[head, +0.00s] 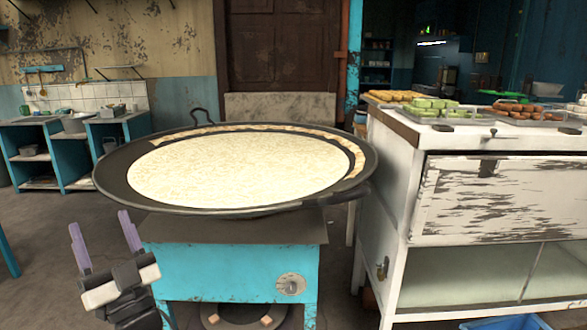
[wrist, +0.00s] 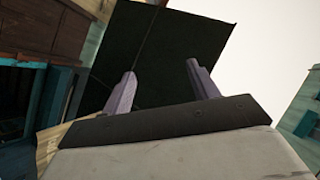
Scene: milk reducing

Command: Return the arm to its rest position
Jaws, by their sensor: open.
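My gripper (head: 105,242) is at the lower left of the head view, in front of and to the left of the blue stove stand. Its two purple-grey fingers point upward, spread apart, with nothing between them. In the wrist view the same open fingers (wrist: 158,85) stand apart, with a dark panel and pale sky behind them. The gripper appears clear of the pan, below the pan's left rim in the picture.
A wide black pan (head: 115,190) of pale creamy liquid sits on the blue stand (head: 220,272). A worn white counter (head: 392,190) with trays of sweets stands at right. A blue sink unit (head: 55,155) stands at back left. Floor shows at left.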

